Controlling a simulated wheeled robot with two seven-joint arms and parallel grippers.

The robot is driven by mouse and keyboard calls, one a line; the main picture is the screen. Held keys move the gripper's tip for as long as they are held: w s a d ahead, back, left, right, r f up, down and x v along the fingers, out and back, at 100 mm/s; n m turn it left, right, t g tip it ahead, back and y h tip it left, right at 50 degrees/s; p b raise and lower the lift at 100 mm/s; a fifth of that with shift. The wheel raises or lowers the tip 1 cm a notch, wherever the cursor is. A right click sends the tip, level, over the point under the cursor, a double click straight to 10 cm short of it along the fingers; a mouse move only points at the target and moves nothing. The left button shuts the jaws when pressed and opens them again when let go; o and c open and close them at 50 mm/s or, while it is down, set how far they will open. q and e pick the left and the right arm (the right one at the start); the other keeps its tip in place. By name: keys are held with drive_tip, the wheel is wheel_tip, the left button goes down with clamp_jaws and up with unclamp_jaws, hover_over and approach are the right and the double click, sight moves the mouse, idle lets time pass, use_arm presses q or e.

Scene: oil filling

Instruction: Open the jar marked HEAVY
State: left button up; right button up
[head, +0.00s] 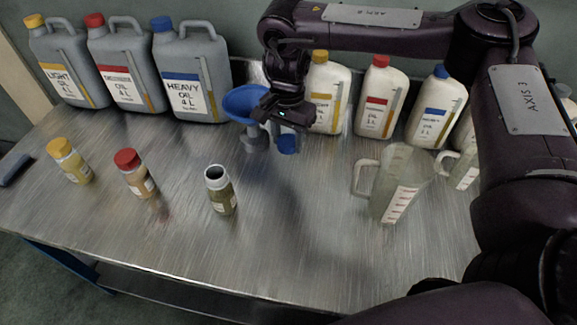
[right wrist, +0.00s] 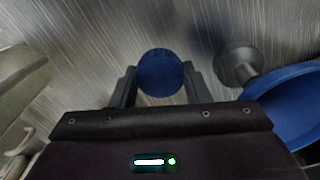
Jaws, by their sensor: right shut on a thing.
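An open jar (head: 221,190) with dark olive contents and no lid stands upright on the metal table, near the middle of the head view. Its label is too small to read. My right gripper (head: 284,128) is shut on a blue lid (head: 288,144), above the table behind and to the right of the open jar. In the right wrist view the lid (right wrist: 160,73) sits between the two fingers. Two closed jars, one with a yellow lid (head: 59,147) and one with a red lid (head: 126,158), stand to the left. My left gripper is not in view.
A blue funnel (head: 246,103) on a stand is close beside the right gripper. Grey oil canisters (head: 190,78) and white bottles (head: 380,97) line the back. A clear measuring jug (head: 400,180) stands at right. The front middle of the table is clear.

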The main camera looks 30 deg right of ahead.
sight(288, 172)
wheel_tip(288, 172, down, 9)
drive_tip(key=shift+p, duration=0.35)
drive_tip(key=shift+f, duration=0.1)
drive_tip(key=o, duration=1.1)
wheel_tip(288, 172, up, 12)
drive_tip(key=shift+r+b, duration=0.2)
drive_tip(key=shift+b, duration=0.1)
drive_tip(key=shift+s+f, duration=0.1)
